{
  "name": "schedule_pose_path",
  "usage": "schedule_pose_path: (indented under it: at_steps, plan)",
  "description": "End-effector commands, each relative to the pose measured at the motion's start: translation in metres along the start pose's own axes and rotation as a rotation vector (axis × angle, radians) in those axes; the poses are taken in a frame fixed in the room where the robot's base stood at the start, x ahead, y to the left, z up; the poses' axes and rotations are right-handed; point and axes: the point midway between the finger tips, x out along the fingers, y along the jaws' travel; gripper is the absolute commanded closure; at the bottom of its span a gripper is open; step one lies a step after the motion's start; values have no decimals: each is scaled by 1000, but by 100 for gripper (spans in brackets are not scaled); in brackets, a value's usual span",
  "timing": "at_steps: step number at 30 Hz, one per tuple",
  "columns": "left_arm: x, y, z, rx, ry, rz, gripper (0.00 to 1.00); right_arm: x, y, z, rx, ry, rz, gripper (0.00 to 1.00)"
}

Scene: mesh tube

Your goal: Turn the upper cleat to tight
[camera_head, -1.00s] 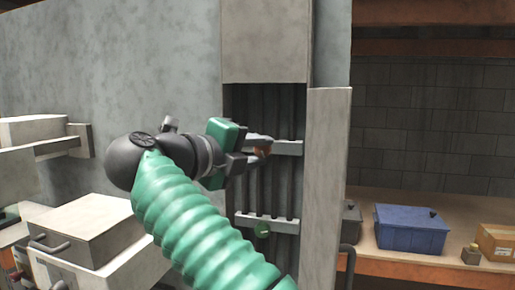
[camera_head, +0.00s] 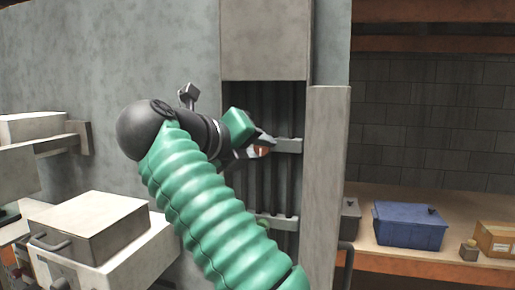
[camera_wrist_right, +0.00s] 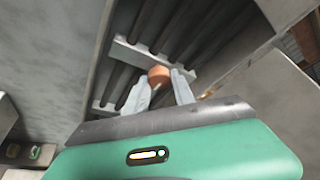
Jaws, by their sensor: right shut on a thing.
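The upper cleat (camera_head: 289,146) is a pale bar across dark upright tubes in a tall recess. An orange-brown knob (camera_head: 262,151) shows on it, and also in the right wrist view (camera_wrist_right: 159,73). My right gripper (camera_head: 260,146) is at the knob, with its fingers shut on it; in the wrist view the fingertips (camera_wrist_right: 165,82) lie on either side of it. The lower cleat (camera_head: 284,223) crosses the same tubes below. Its green knob is mostly hidden behind my right arm. My left gripper is not in view.
A pale door or panel (camera_head: 326,190) stands along the recess's right edge. A grey box (camera_head: 90,225) with a handle is at the left. A blue bin (camera_head: 409,226) and a cardboard box (camera_head: 496,240) stand on a shelf at the right.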

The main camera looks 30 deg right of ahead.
Motion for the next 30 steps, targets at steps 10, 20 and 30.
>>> schedule_pose_path:
  at_steps: [10,20,30]
  plan:
    - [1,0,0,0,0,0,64,0,4,-2,-4,6,6,60]
    - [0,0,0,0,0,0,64,0,0,-1,-1,2,2,48]
    - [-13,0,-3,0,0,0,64,-55,0,3,-3,-3,7,48]
